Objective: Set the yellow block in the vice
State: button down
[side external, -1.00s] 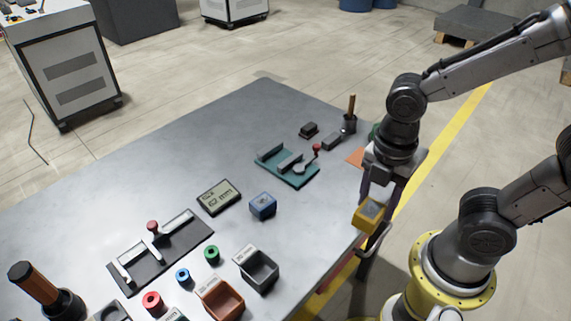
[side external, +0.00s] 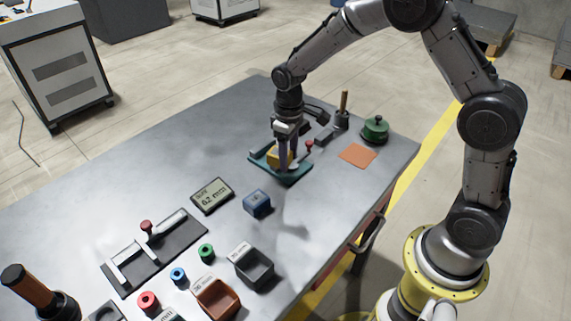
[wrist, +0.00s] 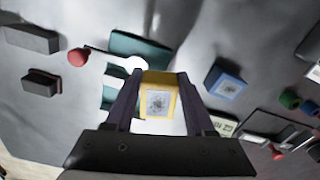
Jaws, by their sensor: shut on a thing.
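My gripper (side external: 285,168) points down over the teal vice (side external: 296,179) near the far side of the table. It is shut on the yellow block (side external: 272,156), which also shows between my fingers in the wrist view (wrist: 158,83) with a grey speckled square on its face. The block is at the vice's jaws; I cannot tell whether it rests on the bed or hangs just above it. My fingers hide part of the vice. The vice's red lever knob (side external: 309,144) stands to the right of my fingers.
A blue block (side external: 257,203) and a gauge display (side external: 212,195) lie in front of the vice. An orange mat (side external: 357,155) and a green round lidded thing (side external: 374,130) are to the right. A dark clamp fixture (side external: 155,250) and open bins (side external: 254,266) are nearer the front.

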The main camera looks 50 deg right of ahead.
jog(key=shift+w+r+m, duration=0.35)
jog(key=shift+w+m, duration=0.25)
jog(key=shift+r+m, duration=0.1)
jog(key=shift+m, duration=0.7)
jog(key=shift+n, duration=0.6)
jog(key=s+n, duration=0.3)
jog(key=shift+a+f, duration=0.1)
jog(key=shift+f, duration=0.3)
jog(key=s+a+r+n, duration=0.2)
jog(key=s+n, duration=0.5)
jog(key=s, duration=0.4)
jog(key=s+a+r+n, duration=0.3)
jog(key=s+r+n, duration=0.2)
jog(key=s, duration=0.6)
jog(key=shift+s+r+n, duration=0.2)
jog(key=shift+s+n, duration=0.2)
jog(key=shift+n, duration=0.8)
